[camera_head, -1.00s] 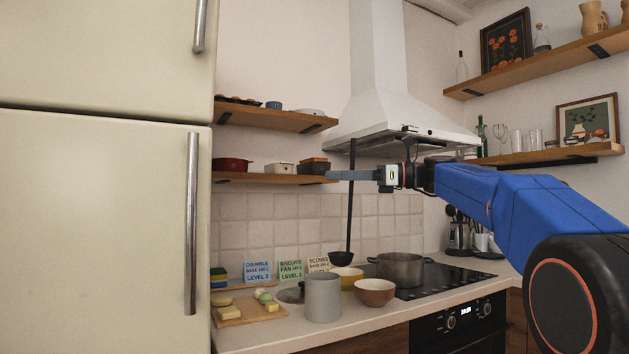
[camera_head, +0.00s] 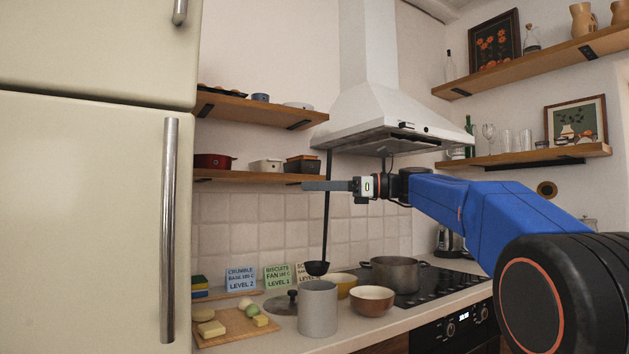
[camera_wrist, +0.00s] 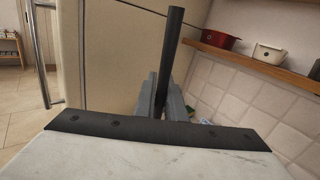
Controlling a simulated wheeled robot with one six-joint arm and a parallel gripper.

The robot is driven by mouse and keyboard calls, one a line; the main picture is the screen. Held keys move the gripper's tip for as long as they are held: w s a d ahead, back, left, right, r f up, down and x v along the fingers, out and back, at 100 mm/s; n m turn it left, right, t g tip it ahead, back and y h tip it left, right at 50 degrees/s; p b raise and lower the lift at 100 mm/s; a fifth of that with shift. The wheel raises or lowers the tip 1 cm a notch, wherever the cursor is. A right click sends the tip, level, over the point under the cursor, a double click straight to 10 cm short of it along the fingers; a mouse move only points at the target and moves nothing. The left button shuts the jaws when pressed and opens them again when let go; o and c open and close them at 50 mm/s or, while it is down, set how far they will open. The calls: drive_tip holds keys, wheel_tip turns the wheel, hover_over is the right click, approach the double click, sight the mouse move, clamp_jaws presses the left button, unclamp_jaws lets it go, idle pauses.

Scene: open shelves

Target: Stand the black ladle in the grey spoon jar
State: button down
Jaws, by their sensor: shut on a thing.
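The black ladle (camera_head: 326,228) hangs upright with its bowl down, its long handle held in my gripper (camera_head: 322,186). In the wrist view my gripper (camera_wrist: 163,98) is shut on the ladle's handle (camera_wrist: 173,50), which sticks up past the fingers. The grey spoon jar (camera_head: 318,308) stands upright on the counter near its front edge. In the head view the ladle's bowl is just above the jar's rim level; I cannot tell how far behind the jar it hangs. The inside of the jar is hidden.
A brown bowl (camera_head: 371,299), a yellow bowl (camera_head: 342,283) and a steel pot (camera_head: 394,273) stand right of the jar. A cutting board (camera_head: 236,328) with food lies left. Recipe cards (camera_head: 277,277) lean at the back. The wall shelf (camera_head: 245,177) and range hood (camera_head: 392,125) are close to my gripper.

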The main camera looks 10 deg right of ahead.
wheel_tip(320, 180, down, 12)
drive_tip(key=shift+r, duration=0.2)
idle(0.9)
drive_tip(key=c, duration=1.7)
unclamp_jaws()
drive_tip(key=shift+c, duration=0.2)
drive_tip(key=shift+d, duration=0.1)
drive_tip(key=v, duration=1.7)
drive_tip(key=shift+s+d+f, duration=0.1)
drive_tip(key=shift+d+f, duration=0.05)
